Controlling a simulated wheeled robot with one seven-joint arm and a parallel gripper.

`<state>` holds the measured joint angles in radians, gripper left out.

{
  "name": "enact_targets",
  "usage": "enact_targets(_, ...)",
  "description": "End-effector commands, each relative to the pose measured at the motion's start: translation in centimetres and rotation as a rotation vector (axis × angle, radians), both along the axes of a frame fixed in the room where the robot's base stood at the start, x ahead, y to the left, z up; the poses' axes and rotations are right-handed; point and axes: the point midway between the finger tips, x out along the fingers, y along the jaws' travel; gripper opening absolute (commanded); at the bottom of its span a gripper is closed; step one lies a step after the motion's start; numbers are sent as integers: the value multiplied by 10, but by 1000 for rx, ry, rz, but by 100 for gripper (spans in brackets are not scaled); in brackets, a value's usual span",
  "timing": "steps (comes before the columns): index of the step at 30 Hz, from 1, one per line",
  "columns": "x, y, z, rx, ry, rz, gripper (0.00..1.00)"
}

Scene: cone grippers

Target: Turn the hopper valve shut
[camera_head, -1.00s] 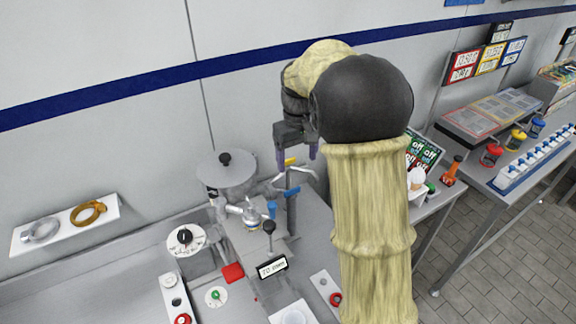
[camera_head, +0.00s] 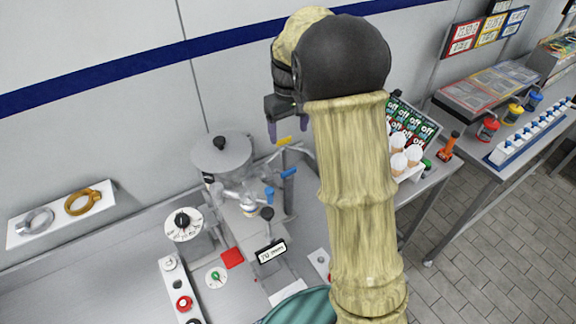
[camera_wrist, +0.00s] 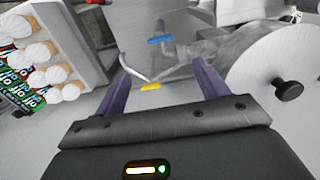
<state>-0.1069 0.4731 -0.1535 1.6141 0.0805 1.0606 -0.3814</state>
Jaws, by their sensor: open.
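The hopper (camera_head: 218,162) is a grey round vessel with a flat lid and black knob. Its lid (camera_wrist: 262,70) fills the right of the wrist view. Beside it are pipes with a yellow handle (camera_head: 284,140) and a blue handle (camera_head: 289,172); I cannot tell which one is the hopper valve. In the wrist view the yellow handle (camera_wrist: 150,87) lies between my fingers in the picture, and the blue handle (camera_wrist: 160,39) is farther ahead. My gripper (camera_head: 288,139) is open and empty, above the pipes with its purple fingers pointing down. It touches neither handle, as far as I see.
A shorter blue handle (camera_head: 269,194) and a black-knobbed lever (camera_head: 267,213) stand in front. A box of cones (camera_head: 406,140) stands right of my arm. A wall shelf (camera_head: 60,215) with two rings is at left. My arm hides part of the counter.

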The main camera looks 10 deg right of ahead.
Motion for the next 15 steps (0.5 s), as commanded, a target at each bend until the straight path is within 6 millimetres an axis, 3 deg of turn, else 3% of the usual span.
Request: enact_targets(15, -2, 2, -90, -1, 5, 4, 73)
